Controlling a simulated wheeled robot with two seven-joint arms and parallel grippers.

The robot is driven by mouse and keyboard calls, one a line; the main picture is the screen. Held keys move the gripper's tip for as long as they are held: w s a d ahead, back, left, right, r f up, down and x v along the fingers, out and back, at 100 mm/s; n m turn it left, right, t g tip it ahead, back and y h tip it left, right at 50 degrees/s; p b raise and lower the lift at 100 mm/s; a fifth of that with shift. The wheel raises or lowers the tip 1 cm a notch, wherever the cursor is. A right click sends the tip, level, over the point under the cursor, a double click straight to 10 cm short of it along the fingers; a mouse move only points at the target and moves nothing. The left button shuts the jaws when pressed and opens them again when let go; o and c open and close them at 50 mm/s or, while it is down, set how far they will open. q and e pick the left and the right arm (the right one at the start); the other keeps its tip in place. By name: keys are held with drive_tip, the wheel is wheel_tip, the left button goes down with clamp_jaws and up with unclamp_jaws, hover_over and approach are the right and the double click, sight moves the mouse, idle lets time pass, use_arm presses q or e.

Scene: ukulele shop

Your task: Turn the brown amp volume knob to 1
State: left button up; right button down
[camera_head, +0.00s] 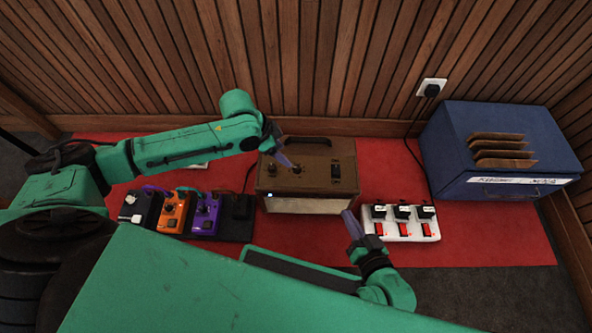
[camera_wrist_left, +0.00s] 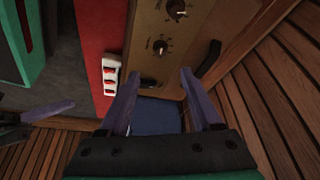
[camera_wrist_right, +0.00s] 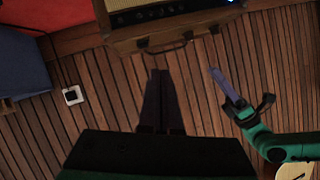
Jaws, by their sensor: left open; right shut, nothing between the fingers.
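The brown amp (camera_head: 320,205) stands on the red mat at centre, with knobs and a black switch plate on its top. My left gripper (camera_head: 290,164) is open over the amp's top, by the knobs.
A white power strip (camera_head: 400,231) with red switches lies right of the amp. Several effect pedals (camera_head: 190,212) lie left. A slatted wall (camera_head: 330,60) closes off the back. Bare red mat lies between strip and crate.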

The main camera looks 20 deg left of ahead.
use_arm(q)
drive_tip(key=b, duration=0.2)
hover_over(297, 167)
drive_tip(key=s+a, duration=0.2)
drive_tip(key=f, duration=0.5)
drive_tip(key=shift+w+f, duration=0.2)
drive_tip(key=shift+f, duration=0.05)
use_arm(e)
wheel_tip(297, 167, down, 4)
use_arm(q)
drive_tip(key=shift+b+x, duration=0.8)
drive_tip(key=shift+x, duration=0.3)
drive_tip(key=shift+w+d+f, duration=0.15)
drive_tip(key=shift+w+f, duration=0.1)
drive_tip(key=shift+f, duration=0.25)
drive_tip(key=shift+w+d+f+b, duration=0.15)
drive_tip(key=shift+d+f+b, duration=0.1)
drive_tip(key=shift+f+b, duration=0.4)
clamp_jaws()
use_arm(e)
drive_tip(key=w+r+t, duration=0.3)
drive_tip(key=w+r, duration=0.2)
drive_tip(key=r, duration=0.4)
drive_tip(key=w+d+r+t+y, duration=0.1)
drive_tip(key=w+r+t, duration=0.3)
drive_tip(key=r, duration=0.5)
drive_tip(key=w, duration=0.2)
drive_tip(key=shift+w+t, duration=0.3)
